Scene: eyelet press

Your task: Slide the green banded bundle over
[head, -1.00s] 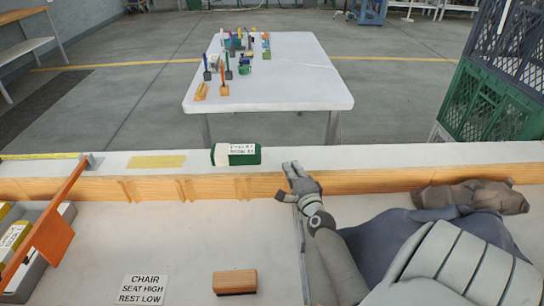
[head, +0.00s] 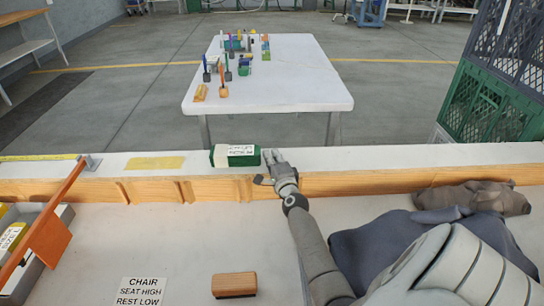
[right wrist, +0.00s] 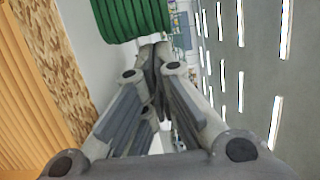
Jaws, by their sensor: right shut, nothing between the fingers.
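The green banded bundle (head: 221,156) lies on the white ledge, with a white printed label on its top. In the right wrist view its ribbed green end (right wrist: 133,18) shows just beyond the fingertips. My right gripper (head: 270,156) is shut and empty, close to the right end of the bundle. A small gap or light contact between them cannot be told apart. A yellow patch (head: 155,163) lies flat on the ledge left of the bundle. My left gripper is not in view.
An orange flag-like plate (head: 52,238) and a grey bin (head: 40,268) stand at left. A wooden brush block (head: 234,284) and a chair sign (head: 139,290) lie on the near surface. Dark cloth (head: 385,255) and a brown bundle (head: 475,198) lie at right. The ledge beyond the gripper is clear.

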